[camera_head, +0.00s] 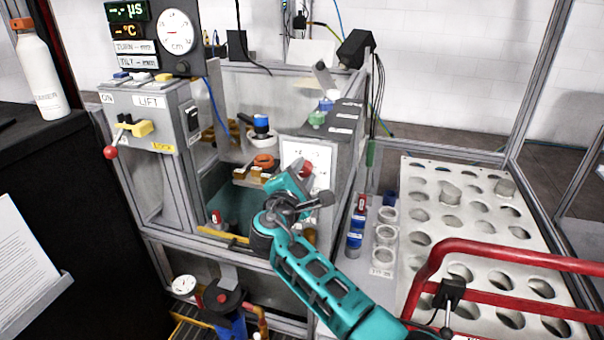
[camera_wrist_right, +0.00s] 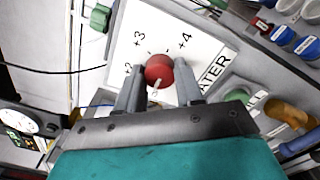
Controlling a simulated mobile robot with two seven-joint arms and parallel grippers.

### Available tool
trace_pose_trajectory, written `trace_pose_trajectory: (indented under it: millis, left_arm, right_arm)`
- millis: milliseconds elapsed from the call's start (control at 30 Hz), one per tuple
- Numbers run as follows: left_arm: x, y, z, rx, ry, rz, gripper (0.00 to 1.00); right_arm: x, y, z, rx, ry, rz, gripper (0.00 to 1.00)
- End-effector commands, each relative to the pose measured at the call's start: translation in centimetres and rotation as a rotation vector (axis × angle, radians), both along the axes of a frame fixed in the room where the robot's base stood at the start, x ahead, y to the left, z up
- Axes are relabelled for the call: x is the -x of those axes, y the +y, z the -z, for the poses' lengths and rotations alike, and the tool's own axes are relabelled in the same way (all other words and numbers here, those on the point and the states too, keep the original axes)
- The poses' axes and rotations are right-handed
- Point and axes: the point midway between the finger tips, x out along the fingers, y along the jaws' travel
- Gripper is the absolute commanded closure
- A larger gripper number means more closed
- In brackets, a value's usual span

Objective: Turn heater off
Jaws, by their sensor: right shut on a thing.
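The heater dial is a round red knob (camera_wrist_right: 159,68) on a white panel (camera_wrist_right: 205,38) marked with numbers and lettering ending in "ATER". A pale pointer mark on the knob faces the wrist side in the right wrist view. My right gripper (camera_wrist_right: 160,80) has its two grey fingers on either side of the knob, shut on it. The panel's lower part is hidden there. My left gripper is not in view.
A control box marked "LIFT" (camera_head: 149,101) with a red-tipped lever stands at the left. A perforated rack (camera_head: 420,240) and a red tubular rail (camera_head: 500,250) lie to the right. Metal frame posts and hanging cables surround the panel.

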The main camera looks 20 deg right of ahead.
Motion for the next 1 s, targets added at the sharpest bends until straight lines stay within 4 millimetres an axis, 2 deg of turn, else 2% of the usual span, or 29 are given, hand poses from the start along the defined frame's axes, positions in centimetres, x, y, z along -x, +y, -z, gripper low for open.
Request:
trace_pose_trajectory:
  millis: [367,400,600,633,1000]
  left_arm:
    - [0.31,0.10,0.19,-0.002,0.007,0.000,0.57]
    - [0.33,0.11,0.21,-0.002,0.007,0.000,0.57]
    - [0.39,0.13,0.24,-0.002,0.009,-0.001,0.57]
    - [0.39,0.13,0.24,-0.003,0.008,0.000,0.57]
    - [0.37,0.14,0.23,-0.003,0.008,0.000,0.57]
  right_arm:
    - [-0.05,-0.03,-0.15,0.006,0.000,0.000,0.94]
    - [-0.05,-0.02,-0.16,0.006,0.000,0.000,0.61]
    - [-0.03,-0.03,-0.09,0.005,0.000,0.000,0.42]
    - [-0.02,-0.02,-0.08,0.004,0.001,0.000,0.39]
    - [-0.04,-0.12,-0.01,0.003,0.002,0.000,0.39]
